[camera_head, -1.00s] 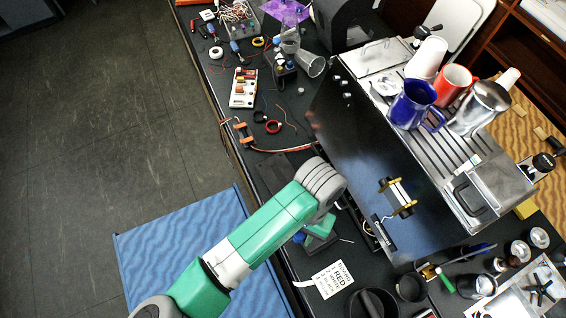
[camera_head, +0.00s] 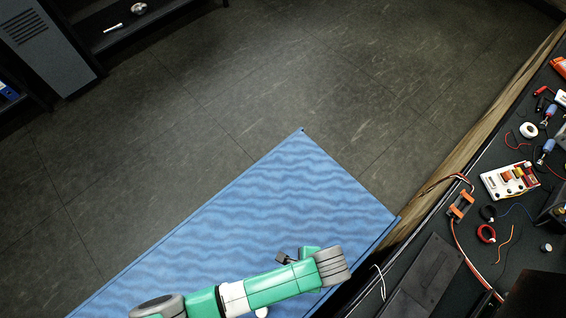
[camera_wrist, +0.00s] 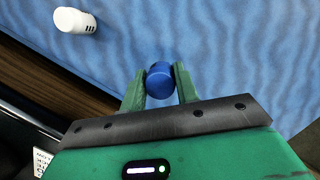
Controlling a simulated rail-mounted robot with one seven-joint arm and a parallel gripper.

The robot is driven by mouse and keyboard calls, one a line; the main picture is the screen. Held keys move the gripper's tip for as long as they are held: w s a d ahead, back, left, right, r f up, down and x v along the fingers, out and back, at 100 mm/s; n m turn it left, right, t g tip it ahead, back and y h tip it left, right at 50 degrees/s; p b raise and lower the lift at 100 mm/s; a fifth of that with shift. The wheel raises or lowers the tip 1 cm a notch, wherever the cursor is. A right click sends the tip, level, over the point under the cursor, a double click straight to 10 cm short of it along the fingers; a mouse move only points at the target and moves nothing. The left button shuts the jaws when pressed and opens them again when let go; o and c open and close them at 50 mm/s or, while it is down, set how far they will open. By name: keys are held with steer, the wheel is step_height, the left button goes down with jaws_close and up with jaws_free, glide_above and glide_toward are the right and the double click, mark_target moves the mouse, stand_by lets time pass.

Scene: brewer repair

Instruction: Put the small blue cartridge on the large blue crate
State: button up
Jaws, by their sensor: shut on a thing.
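The small blue cartridge (camera_wrist: 159,82) is between the two green fingers of my gripper (camera_wrist: 160,70) in the wrist view. My gripper is shut on it. The large blue crate shows as a broad, wavy blue top (camera_head: 240,225) in the head view, beside the workbench. The same blue surface (camera_wrist: 240,50) fills much of the wrist view behind the held cartridge. My gripper is over the crate near its bench side; the gap beneath the cartridge is hard to judge. In the head view my arm hides the cartridge.
A white cylinder with dark slots (camera_wrist: 75,20) lies on the blue surface, left of my gripper in the wrist view. The dark workbench (camera_head: 420,275) with wires and small parts runs along the right. Most of the crate top is bare.

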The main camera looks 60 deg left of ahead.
steer(key=w, duration=0.1)
steer(key=w+b, duration=0.1)
steer(key=w, duration=0.1)
steer(key=shift+a+f, duration=0.35)
steer(key=w+a+b, duration=0.1)
steer(key=w, duration=0.3)
steer(key=w+a+b, duration=0.2)
steer(key=w, duration=0.2)
steer(key=w+a+b, duration=0.1)
steer(key=w, duration=0.3)
steer(key=shift+w+a+f, duration=0.15)
steer(key=shift+f, duration=0.25)
steer(key=shift+f+b, duration=0.55)
steer(key=shift+f, duration=1.2)
steer(key=o, duration=0.6)
steer(key=shift+f, duration=0.1)
steer(key=shift+c, duration=0.2)
steer(key=o, duration=0.4)
